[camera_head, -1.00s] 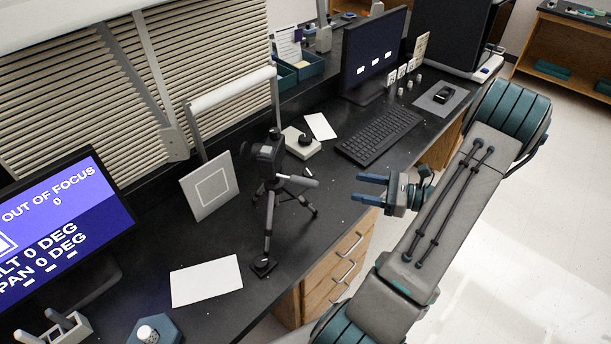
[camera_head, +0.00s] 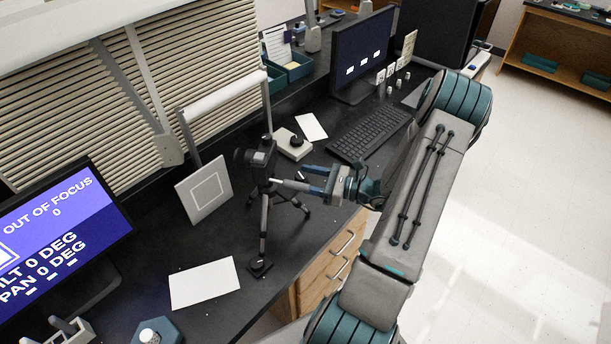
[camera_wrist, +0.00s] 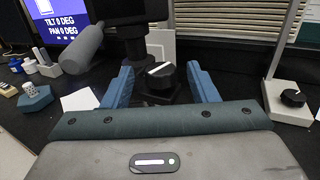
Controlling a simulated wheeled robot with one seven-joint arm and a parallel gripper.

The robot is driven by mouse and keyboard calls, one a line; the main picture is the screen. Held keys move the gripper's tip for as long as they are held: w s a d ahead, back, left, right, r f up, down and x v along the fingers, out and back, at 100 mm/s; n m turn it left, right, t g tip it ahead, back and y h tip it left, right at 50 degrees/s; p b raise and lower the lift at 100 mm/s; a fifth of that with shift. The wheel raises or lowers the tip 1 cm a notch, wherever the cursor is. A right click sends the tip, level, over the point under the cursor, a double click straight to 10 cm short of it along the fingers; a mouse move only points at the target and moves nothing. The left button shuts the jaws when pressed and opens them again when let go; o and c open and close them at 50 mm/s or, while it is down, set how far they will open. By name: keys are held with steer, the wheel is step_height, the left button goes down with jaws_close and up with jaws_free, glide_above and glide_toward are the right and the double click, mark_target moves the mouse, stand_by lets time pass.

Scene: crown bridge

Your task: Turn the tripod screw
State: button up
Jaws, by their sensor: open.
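The black tripod (camera_head: 264,215) stands on the dark bench with a camera (camera_head: 262,155) on its head. In the wrist view, the tripod screw (camera_wrist: 161,76), a round black knob with a white line, is between the two blue fingers of my gripper (camera_wrist: 160,82). The fingers are apart, with space on both sides of the knob. The tripod's grey handle (camera_wrist: 82,50) sticks out to the upper left. In the head view my gripper (camera_head: 305,179) is at the right side of the tripod head, and the screw is hard to make out there.
A monitor (camera_head: 60,230) at left reads "OUT OF FOCUS 0", tilt 0 and pan 0 degrees. A pale box with a black knob (camera_head: 296,142) sits behind the tripod. A framed white panel (camera_head: 205,190), paper (camera_head: 204,283) and keyboard (camera_head: 368,132) are around it.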

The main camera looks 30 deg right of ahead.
steer(key=shift+w+a, duration=0.15)
steer(key=shift+c, duration=0.3)
steer(key=c, duration=0.9)
steer(key=shift+a, duration=0.2)
steer(key=shift+d, duration=0.15)
steer(key=shift+h, duration=0.3)
